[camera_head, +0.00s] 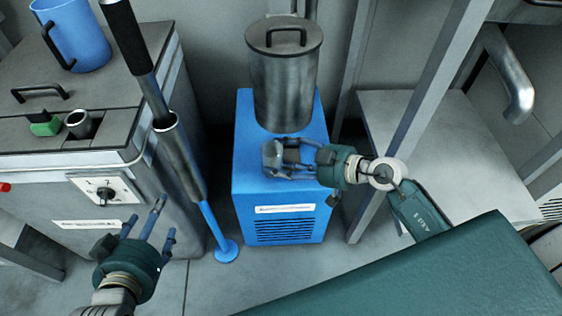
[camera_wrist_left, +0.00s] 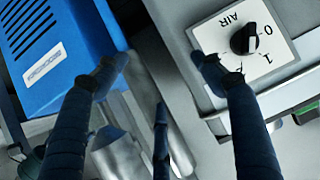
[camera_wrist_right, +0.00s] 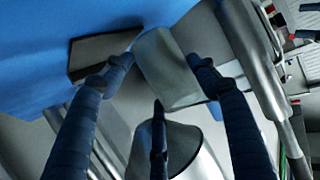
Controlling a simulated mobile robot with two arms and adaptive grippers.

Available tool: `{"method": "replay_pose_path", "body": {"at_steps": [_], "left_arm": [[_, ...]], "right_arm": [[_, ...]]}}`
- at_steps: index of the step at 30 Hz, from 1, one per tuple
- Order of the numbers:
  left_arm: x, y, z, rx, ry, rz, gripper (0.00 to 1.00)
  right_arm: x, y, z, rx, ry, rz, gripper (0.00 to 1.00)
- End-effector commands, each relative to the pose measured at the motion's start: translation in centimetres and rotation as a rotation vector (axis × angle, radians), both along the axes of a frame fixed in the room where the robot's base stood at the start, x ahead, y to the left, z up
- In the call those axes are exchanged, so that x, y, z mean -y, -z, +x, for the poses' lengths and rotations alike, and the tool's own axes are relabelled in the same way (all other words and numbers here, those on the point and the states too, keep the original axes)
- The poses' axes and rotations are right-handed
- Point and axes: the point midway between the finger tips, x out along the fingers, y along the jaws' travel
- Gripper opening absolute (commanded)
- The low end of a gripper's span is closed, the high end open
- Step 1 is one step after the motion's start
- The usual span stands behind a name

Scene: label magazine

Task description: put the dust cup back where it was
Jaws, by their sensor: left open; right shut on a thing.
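The dust cup (camera_head: 271,158), a small grey metallic cup, is between the fingers of my right gripper (camera_head: 285,160), over the front part of the blue cabinet (camera_head: 262,186). In the right wrist view the cup (camera_wrist_right: 166,68) shows between the fingertips, close to a dark rectangular patch (camera_wrist_right: 98,52) by the blue surface. I cannot tell whether the cup touches the cabinet. My right gripper is shut on the cup. My left gripper (camera_head: 152,220) is open and empty, in front of the grey machine and its AIR knob (camera_wrist_left: 245,40).
A lidded metal canister (camera_head: 284,85) stands behind the right gripper. A grey post (camera_head: 408,115) and shelf (camera_head: 455,140) are at the right. A slanted pole (camera_head: 178,155) stands between the grey machine (camera_head: 75,165) and the cabinet. A blue jug (camera_head: 80,35) sits on the machine.

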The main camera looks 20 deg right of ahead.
Motion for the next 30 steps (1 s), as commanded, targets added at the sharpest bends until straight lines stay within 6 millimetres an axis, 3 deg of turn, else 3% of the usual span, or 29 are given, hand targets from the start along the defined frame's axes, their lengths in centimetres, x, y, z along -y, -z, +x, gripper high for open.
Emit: {"method": "replay_pose_path", "body": {"at_steps": [1, 6, 12, 30], "left_arm": [[0.4, -0.8, 0.8, 0.054, 0.004, -0.013, 0.68], [1.3, -4.4, 2.8, 0.223, 0.015, -0.053, 0.68], [1.8, -6.9, 3.6, 0.326, 0.022, -0.078, 0.68], [1.7, -6.4, 3.4, 0.299, 0.019, -0.071, 0.68]], "right_arm": [[-0.8, 0.1, 0.9, 0.006, -0.001, 0.001, 0.25], [-0.5, 1.2, 0.5, 0.000, 0.000, 0.000, 0.25], [-0.4, 1.5, 0.5, 0.001, 0.001, 0.000, 0.25], [-0.5, 1.7, 0.5, 0.000, 0.001, 0.003, 0.25]]}}
